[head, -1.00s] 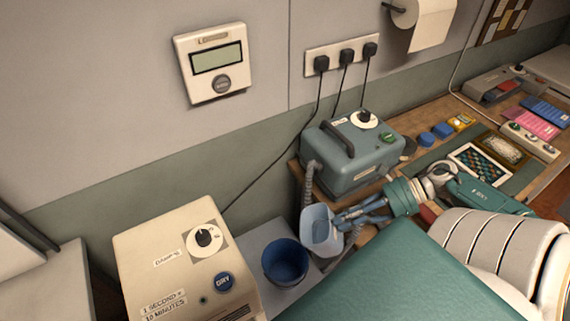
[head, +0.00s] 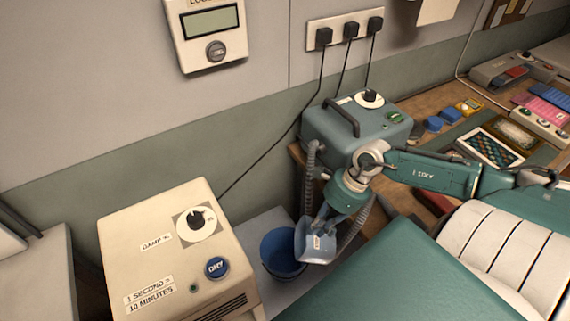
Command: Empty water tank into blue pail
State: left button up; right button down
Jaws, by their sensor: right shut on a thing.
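The light blue water tank (head: 316,246) is tilted, its open side facing down and left. My right gripper (head: 322,226) is shut on the tank from above. The tank is over the right side of the blue pail (head: 279,262) and hides part of its rim. The pail stands upright on a low grey surface between the two machines. I cannot see whether water is flowing from the tank or lies in the pail. My left gripper is not in view.
A cream machine (head: 165,250) with a dial stands left of the pail. A teal machine (head: 345,135) with hoses stands on the wooden bench behind my arm. A tablet (head: 488,147) and blue caps (head: 433,124) lie on the bench at right.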

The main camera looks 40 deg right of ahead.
jog(key=shift+w+a+f, duration=0.1)
jog(key=shift+w+a, duration=0.1)
jog(key=shift+w, duration=0.1)
jog(key=shift+w+a+r, duration=0.2)
jog(key=shift+a, duration=0.1)
jog(key=shift+w+a+r+g+h+b, duration=0.1)
jog(key=shift+w+a+g+h+b, duration=0.15)
jog(key=shift+a+g+h, duration=0.2)
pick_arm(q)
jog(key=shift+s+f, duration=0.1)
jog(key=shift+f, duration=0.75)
pick_arm(e)
jog(key=shift+w+a+g+h, duration=0.45)
jog(key=shift+w+a+h, duration=0.2)
jog(key=shift+w+a, duration=0.15)
pick_arm(q)
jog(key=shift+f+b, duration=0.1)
jog(key=shift+b, duration=0.2)
pick_arm(e)
jog(key=shift+w, duration=0.15)
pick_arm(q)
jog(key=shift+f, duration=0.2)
pick_arm(e)
jog(key=shift+w+a+f+g+h, duration=0.2)
jog(key=shift+w+f+g+h, duration=0.1)
jog(key=shift+h, duration=0.1)
